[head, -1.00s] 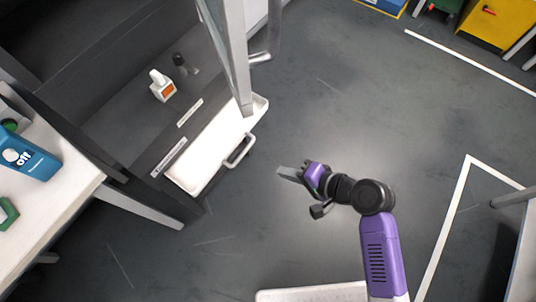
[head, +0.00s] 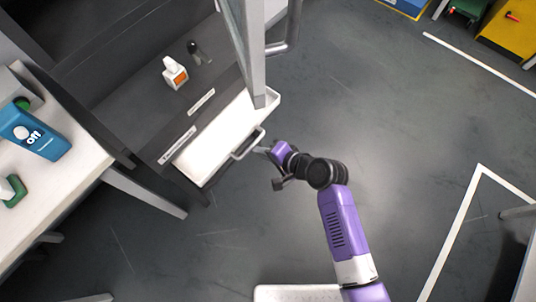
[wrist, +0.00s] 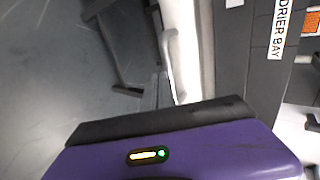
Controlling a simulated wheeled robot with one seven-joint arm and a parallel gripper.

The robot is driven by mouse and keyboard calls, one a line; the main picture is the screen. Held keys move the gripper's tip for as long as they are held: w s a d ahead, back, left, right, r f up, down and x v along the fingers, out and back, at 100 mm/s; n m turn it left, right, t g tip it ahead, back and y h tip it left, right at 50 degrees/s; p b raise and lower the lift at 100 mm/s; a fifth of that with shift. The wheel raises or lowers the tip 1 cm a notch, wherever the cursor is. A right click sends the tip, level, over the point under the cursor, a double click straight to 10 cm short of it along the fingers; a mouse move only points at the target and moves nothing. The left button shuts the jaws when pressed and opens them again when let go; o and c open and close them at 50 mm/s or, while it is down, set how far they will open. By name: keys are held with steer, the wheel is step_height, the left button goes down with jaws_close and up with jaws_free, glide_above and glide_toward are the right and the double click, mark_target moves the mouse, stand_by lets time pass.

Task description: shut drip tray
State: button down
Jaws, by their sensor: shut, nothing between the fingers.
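The drip tray (head: 212,143) is a white shallow drawer that stands pulled out from the front of the grey cabinet. Its grey bar handle (head: 247,143) faces my arm. My gripper (head: 264,150) is shut and empty, with its tips at or very near the handle; I cannot tell whether they touch. In the wrist view the white tray (wrist: 206,50) and its handle (wrist: 170,65) show just beyond the purple gripper body, which hides the fingertips.
An open cabinet door (head: 248,50) hangs over the tray's far end. A white bottle with an orange label (head: 174,73) stands inside the cabinet. A white table (head: 60,180) with a blue off container (head: 35,132) is at left.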

mark_target(231, 133)
steer(key=shift+w, duration=0.1)
steer(key=w+a, duration=0.2)
steer(key=a, duration=0.1)
steer(key=w+a+b, duration=0.1)
steer(key=w+a, duration=0.2)
steer(key=a, duration=0.1)
steer(key=w+a+b, duration=0.1)
steer(key=w+a, duration=0.2)
steer(key=shift+w+a, duration=0.15)
steer(key=shift+a, duration=0.2)
steer(key=shift+w+a+r, duration=0.1)
steer(key=shift+a, duration=0.05)
steer(key=shift+a+b, duration=0.1)
steer(key=shift+b, duration=0.2)
steer(key=shift+s+d, duration=0.25)
steer(key=shift+d, duration=0.15)
steer(key=s+d, duration=0.1)
steer(key=s+d+p, duration=0.1)
steer(key=d, duration=0.1)
steer(key=shift+s+d, duration=0.15)
steer(key=shift+s, duration=0.1)
steer(key=p+v, duration=0.1)
steer(key=v, duration=0.8)
steer(key=shift+s+d+p, duration=0.1)
steer(key=shift+p, duration=0.2)
